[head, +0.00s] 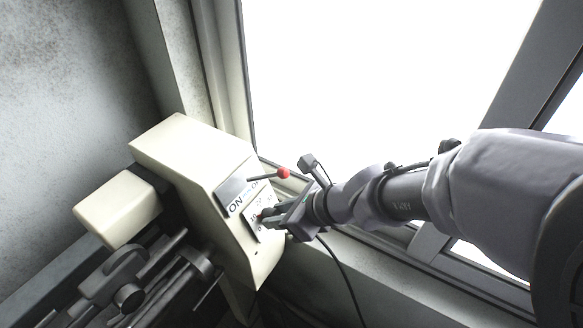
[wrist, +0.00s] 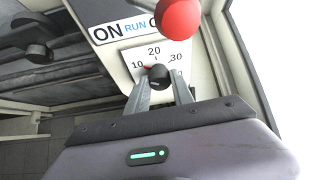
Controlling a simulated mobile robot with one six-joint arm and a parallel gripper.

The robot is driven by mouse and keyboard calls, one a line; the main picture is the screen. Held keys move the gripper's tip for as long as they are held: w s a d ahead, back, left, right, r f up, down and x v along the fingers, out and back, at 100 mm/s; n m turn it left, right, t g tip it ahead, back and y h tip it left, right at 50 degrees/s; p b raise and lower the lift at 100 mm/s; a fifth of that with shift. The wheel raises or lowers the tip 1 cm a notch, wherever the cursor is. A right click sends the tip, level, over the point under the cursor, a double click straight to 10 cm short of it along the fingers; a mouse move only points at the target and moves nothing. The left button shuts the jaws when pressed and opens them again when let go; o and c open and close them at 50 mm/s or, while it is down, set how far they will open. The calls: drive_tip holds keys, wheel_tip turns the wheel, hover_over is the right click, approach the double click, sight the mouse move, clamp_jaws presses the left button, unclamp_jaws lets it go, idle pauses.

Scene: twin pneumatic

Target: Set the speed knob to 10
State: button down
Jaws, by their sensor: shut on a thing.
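The speed knob (wrist: 158,76) is a small black dial on a white plate marked 10, 20 and 30. My gripper (wrist: 160,84) is shut on the knob, one finger on each side of it, in the wrist view. A red mark on the dial shows on the side toward the 10. In the head view my gripper (head: 268,216) meets the white scale plate (head: 254,222) on the front of the cream machine housing (head: 196,160), and the knob is mostly hidden there by the fingers.
A lever with a red ball (head: 284,173) sticks out just above the dial, close to my gripper; the ball (wrist: 180,18) looms in the wrist view. A window frame (head: 245,60) stands behind the machine.

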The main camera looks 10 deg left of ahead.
idle(0.4)
drive_tip(key=c, duration=1.1)
unclamp_jaws()
drive_tip(key=p+v, duration=0.4)
drive_tip(key=v, duration=1.3)
drive_tip(key=shift+s+r, duration=0.15)
drive_tip(key=shift+s, duration=0.05)
